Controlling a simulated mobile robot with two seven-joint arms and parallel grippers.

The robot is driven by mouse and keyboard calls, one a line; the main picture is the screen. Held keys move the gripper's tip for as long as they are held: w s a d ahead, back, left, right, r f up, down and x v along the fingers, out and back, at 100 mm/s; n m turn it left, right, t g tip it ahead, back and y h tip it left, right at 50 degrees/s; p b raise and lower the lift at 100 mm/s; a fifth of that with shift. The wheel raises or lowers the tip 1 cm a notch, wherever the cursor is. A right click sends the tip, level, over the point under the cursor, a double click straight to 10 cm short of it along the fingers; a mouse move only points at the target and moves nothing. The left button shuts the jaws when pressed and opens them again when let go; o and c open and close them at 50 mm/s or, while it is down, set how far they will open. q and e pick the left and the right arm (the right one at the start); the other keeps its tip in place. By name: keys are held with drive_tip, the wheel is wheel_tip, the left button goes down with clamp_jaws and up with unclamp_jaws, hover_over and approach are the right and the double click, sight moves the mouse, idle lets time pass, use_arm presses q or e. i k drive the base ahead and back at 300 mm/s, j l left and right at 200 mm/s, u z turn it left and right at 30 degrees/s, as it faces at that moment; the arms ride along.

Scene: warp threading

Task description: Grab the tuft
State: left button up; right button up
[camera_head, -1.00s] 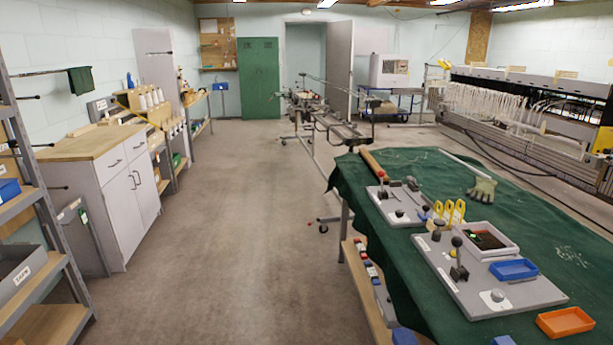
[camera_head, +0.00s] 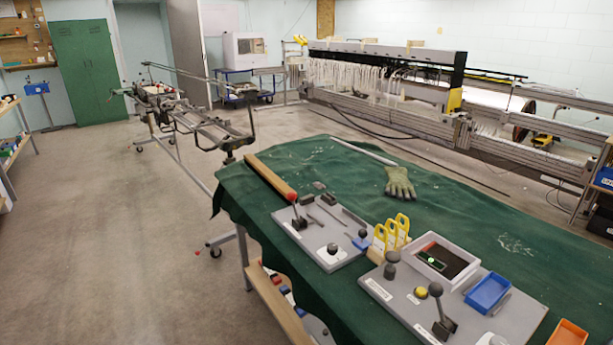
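White hanging yarn bundles (camera_head: 345,76) show in a row on the long grey and black machine (camera_head: 420,60) at the back right. They are far off and small, and I cannot single out one tuft. No tuft is clear on the green-covered table. Neither of my grippers is in view.
The green-covered table (camera_head: 330,165) fills the front right, with two grey lever boards, yellow-handled tools (camera_head: 391,232), a blue tray (camera_head: 487,293), an orange tray (camera_head: 568,334) and a glove (camera_head: 400,182). A metal wheeled frame (camera_head: 190,115) stands beyond. The floor (camera_head: 110,230) at left is open.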

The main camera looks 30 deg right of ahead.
sight(317, 185)
drive_tip(key=i+j+z, duration=0.1)
drive_tip(key=i+z, duration=0.35)
drive_tip(key=i+j+z, duration=0.3)
drive_tip(key=i+z, duration=0.15)
drive_tip(key=i+j+z, duration=0.45)
